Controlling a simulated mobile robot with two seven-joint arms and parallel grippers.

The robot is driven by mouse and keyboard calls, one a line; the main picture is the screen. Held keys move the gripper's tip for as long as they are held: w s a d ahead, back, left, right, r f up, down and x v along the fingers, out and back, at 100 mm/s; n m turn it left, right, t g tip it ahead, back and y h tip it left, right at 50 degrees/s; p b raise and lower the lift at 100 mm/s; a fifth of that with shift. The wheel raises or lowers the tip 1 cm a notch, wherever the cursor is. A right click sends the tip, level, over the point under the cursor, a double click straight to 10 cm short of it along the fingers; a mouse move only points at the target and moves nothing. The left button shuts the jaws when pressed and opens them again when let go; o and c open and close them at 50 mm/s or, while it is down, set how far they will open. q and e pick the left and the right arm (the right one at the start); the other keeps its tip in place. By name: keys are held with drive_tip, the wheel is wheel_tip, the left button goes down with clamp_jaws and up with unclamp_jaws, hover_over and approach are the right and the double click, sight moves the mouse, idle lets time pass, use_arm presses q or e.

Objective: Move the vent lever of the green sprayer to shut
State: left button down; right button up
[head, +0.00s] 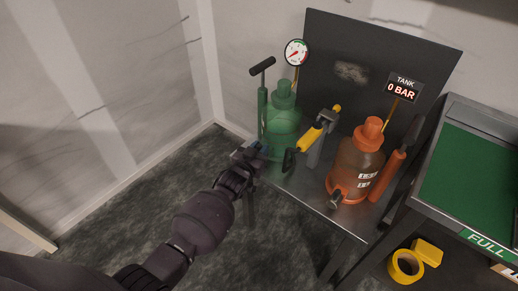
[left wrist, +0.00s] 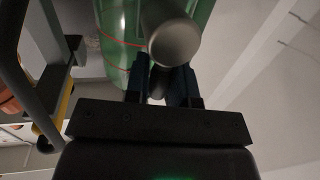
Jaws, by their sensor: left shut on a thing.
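The green sprayer (head: 284,128) stands at the left end of the bench, translucent with a dark pump handle (head: 262,66). Its green body (left wrist: 115,25) also shows in the left wrist view, with a red line around it. My left gripper (head: 252,151) is at the sprayer's lower front left. In the left wrist view its fingers (left wrist: 162,84) are shut on a small dark part below a grey rounded end (left wrist: 173,40), which appears to be the vent lever. The fingers hide most of this part in the head view. My right gripper is not in view.
A gauge (head: 296,52) stands behind the green sprayer. A yellow-handled wand (head: 312,136) and an orange sprayer (head: 356,165) are to the right. The tank sign (head: 402,88) reads 0 BAR. A green-topped bench marked FULL (head: 470,185) is at far right. Floor at left is clear.

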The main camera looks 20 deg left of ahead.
use_arm(q)
drive_tip(key=c, duration=1.4)
unclamp_jaws()
drive_tip(key=o, duration=0.4)
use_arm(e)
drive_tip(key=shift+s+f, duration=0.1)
use_arm(q)
drive_tip(key=shift+s, duration=0.15)
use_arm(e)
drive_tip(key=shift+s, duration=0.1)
use_arm(q)
drive_tip(key=shift+s+r, duration=0.1)
drive_tip(key=shift+s, duration=0.15)
drive_tip(key=shift+s+a+r+p, duration=0.1)
drive_tip(key=shift+s+a+p, duration=0.3)
drive_tip(key=shift+s, duration=1.25)
drive_tip(key=shift+s+a+r+p, duration=0.1)
drive_tip(key=shift+s+p, duration=0.45)
drive_tip(key=shift+s, duration=1.15)
drive_tip(key=shift+s+a+r+p, duration=0.1)
drive_tip(key=shift+s+a+p, duration=0.3)
drive_tip(key=shift+s, duration=1.25)
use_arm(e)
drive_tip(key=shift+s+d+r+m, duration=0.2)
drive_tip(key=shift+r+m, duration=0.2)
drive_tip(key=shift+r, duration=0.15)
